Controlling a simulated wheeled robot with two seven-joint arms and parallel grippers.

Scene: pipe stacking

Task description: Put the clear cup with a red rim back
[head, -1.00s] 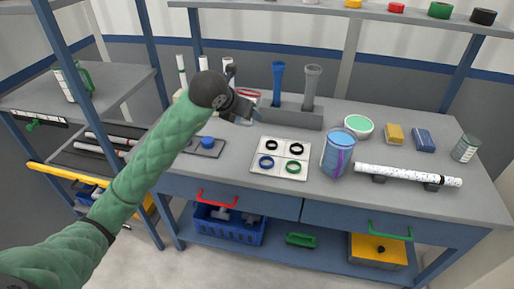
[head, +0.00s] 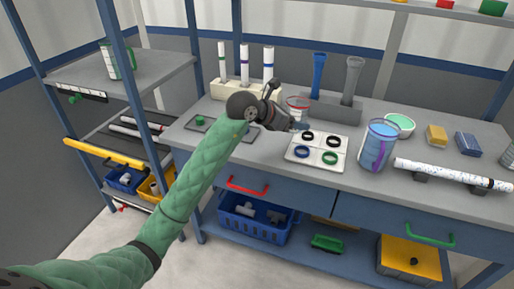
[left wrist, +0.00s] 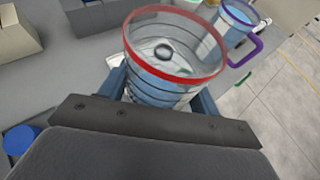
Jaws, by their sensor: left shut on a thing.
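The clear cup with a red rim (head: 298,103) is held in my left gripper (head: 298,122) above the workbench, just behind the white ring board. In the left wrist view the cup (left wrist: 165,88) fills the middle, its red rim towards the camera. My blue fingers (left wrist: 160,102) lie on either side of its clear, ridged body. A dark round shape shows through or inside the cup; I cannot tell which. The gripper hides part of the cup in the head view. My right gripper is not in view.
The white board (head: 317,152) holds black, blue and green rings. A clear pitcher with a purple handle (head: 378,146) stands right of it. Behind are a grey holder (head: 325,107) and a rack with white tubes (head: 232,91). A speckled pipe (head: 452,174) lies at right.

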